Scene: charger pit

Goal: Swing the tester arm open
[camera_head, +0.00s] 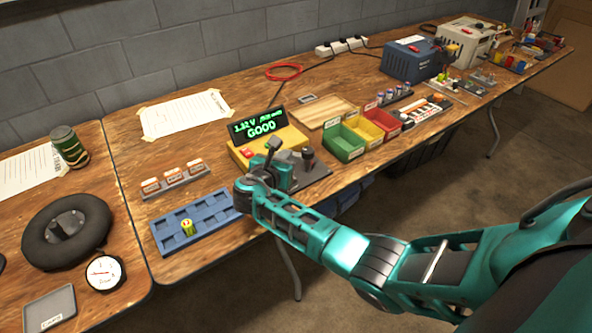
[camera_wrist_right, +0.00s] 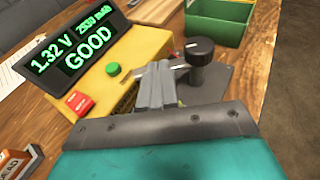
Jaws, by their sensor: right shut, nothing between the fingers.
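The tester (camera_head: 262,148) is a yellow box with a green-lit display reading 1.32 V and GOOD. It also shows in the wrist view (camera_wrist_right: 138,62), with a red and a green button. Beside it, on a dark base plate (camera_head: 318,172), stands a black knobbed post (camera_head: 308,156), also in the wrist view (camera_wrist_right: 199,62). A short metal rod (camera_wrist_right: 177,67) shows between the post and the fingers. My right gripper (camera_wrist_right: 156,82) is shut and empty, its fingers close to the rod; contact cannot be told. It partly hides the tester arm. My left gripper is not in view.
A blue slotted tray (camera_head: 205,233) holding one yellow battery (camera_head: 187,227) lies left of my right wrist. Green (camera_head: 345,143), yellow (camera_head: 362,131) and red (camera_head: 383,122) bins stand to the right. The table's front edge runs beneath my right arm.

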